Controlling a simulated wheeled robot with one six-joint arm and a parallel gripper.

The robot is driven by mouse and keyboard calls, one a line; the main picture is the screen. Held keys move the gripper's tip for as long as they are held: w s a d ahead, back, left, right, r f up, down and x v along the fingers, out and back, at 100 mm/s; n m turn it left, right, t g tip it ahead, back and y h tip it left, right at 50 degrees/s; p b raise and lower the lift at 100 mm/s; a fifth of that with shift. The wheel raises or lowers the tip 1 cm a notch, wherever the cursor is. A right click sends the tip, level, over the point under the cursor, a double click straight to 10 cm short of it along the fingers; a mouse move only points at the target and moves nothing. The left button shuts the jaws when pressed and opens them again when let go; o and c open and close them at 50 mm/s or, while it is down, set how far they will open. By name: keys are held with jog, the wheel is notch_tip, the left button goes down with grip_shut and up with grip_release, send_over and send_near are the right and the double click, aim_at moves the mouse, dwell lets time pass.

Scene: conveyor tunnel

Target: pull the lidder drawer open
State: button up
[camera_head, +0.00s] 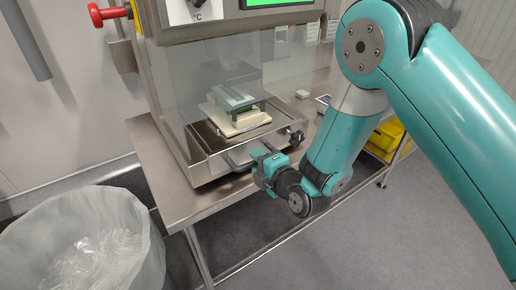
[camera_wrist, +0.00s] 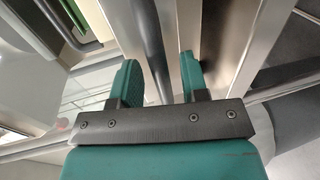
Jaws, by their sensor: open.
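The lidder (camera_head: 230,70) is a steel machine with a clear front panel and a green display. Its steel drawer (camera_head: 208,172) is low at the front, with a dark bar handle (camera_head: 234,163) on its front face. Behind the panel, a pale block with a green-tinted top (camera_head: 236,115) sits in it. My gripper (camera_head: 262,158) is at the drawer front, by the handle. In the wrist view, my two teal fingers (camera_wrist: 160,78) are apart, and a dark round bar (camera_wrist: 146,35) shows between them, seemingly the handle. Contact cannot be told.
The lidder stands on a steel table (camera_head: 180,200). A bin with a clear liner (camera_head: 85,240) is at lower left. A red emergency knob (camera_head: 108,14) is at upper left. A yellow crate (camera_head: 387,135) is behind my arm. Floor in front of the table is clear.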

jog(key=shift+w+a+f+p, duration=0.1)
jog(key=shift+w+a+p, duration=0.15)
jog(key=shift+w+p, duration=0.1)
jog(key=shift+c, duration=0.5)
grip_shut()
